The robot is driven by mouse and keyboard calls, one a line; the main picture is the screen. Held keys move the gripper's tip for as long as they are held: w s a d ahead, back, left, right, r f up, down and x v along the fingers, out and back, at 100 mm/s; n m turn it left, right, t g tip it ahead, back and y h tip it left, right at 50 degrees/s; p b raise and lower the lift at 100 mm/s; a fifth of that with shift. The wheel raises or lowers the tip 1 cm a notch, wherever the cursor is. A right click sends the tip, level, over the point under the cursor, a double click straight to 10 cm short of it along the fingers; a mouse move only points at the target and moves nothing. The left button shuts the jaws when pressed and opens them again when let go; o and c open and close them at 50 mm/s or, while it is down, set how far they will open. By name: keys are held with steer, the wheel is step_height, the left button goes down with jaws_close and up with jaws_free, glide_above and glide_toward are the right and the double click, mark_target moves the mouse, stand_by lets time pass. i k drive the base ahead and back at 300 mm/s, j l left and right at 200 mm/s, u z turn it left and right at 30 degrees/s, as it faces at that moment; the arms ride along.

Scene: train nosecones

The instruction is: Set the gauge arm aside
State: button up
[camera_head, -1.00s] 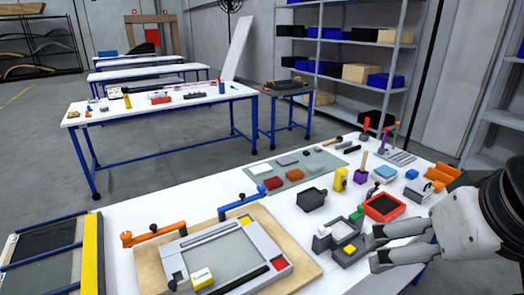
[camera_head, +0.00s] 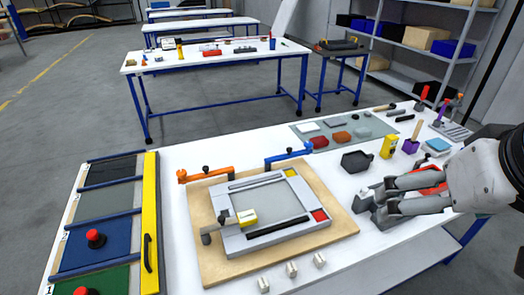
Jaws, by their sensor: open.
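A wooden board (camera_head: 208,268) on the near table holds a grey rectangular frame (camera_head: 232,240). An orange arm (camera_head: 207,175) and a blue arm (camera_head: 288,155) stand at its far edge. A short grey arm (camera_head: 214,227) with a yellow-and-white block (camera_head: 247,217) reaches over the frame's left side. I cannot tell which of these is the gauge arm. My gripper (camera_head: 380,197) is open and empty at the right, apart from the board. Its fingers point left, in front of a grey device and a red tray, partly hiding both.
At left is a rack of coloured lanes with a yellow bar (camera_head: 150,225) and a red knob (camera_head: 95,236). Small white blocks (camera_head: 292,269) lie at the table's front. A black tray (camera_head: 356,160) and yellow item (camera_head: 388,147) stand right of the board. White tabletop is clear between rack and board.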

mark_target(248, 217)
steer(key=u, duration=0.85)
steer(key=j, duration=0.85)
steer(key=k+z, duration=0.05)
